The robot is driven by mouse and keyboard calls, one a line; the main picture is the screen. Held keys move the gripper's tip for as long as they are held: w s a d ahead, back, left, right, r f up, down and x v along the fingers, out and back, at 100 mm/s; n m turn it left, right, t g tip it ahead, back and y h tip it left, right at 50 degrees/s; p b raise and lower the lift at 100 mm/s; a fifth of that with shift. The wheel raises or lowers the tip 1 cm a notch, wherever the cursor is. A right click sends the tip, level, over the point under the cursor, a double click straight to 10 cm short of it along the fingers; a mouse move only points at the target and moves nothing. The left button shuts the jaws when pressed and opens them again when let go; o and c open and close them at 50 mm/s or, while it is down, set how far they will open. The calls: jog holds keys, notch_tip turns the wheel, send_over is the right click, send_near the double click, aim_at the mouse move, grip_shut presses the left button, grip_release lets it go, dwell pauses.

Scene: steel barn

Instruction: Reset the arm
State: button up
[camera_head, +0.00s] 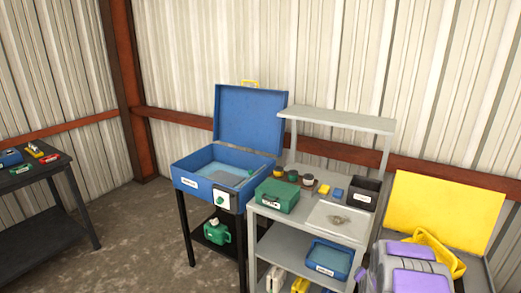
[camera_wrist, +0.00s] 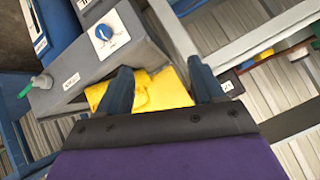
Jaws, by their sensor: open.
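My gripper (camera_wrist: 160,72) shows in the wrist view with its two dark fingers apart. A crumpled-looking yellow thing (camera_wrist: 165,92) shows between and behind the fingers; whether they touch it I cannot tell. In the head view, my grey and purple arm is at the bottom right, and the gripper's fingertips are not clearly visible there.
A blue parts washer (camera_head: 225,183) with its lid up stands mid-picture. A grey workbench (camera_head: 285,215) beside it holds a green box (camera_head: 277,196) and small items. A dark table (camera_head: 40,180) is at left. Between them is clear floor (camera_head: 140,225). A grey box with a blue dial (camera_wrist: 100,60) is near my gripper.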

jog(key=s+a+r+n+g+y, duration=0.2)
jog(key=s+a+r+n+g, duration=0.25)
jog(key=s+a+r, duration=1.2)
jog(key=s+a+r+n+g, duration=0.1)
jog(key=s+a+r+g, duration=0.1)
jog(key=s, duration=0.8)
jog(key=s+a+r+n+g+y, duration=0.1)
jog(key=s+r, duration=0.4)
jog(key=s, duration=0.6)
jog(key=s+a+r+n+g, duration=0.3)
jog(key=s+a, duration=0.2)
jog(key=s, duration=0.6)
jog(key=shift+s+a+r+y, duration=0.15)
jog(key=shift+a+r+y, duration=0.1)
jog(key=shift+a+y, duration=0.15)
jog(key=shift+d+g, duration=0.1)
jog(key=shift+g, duration=0.15)
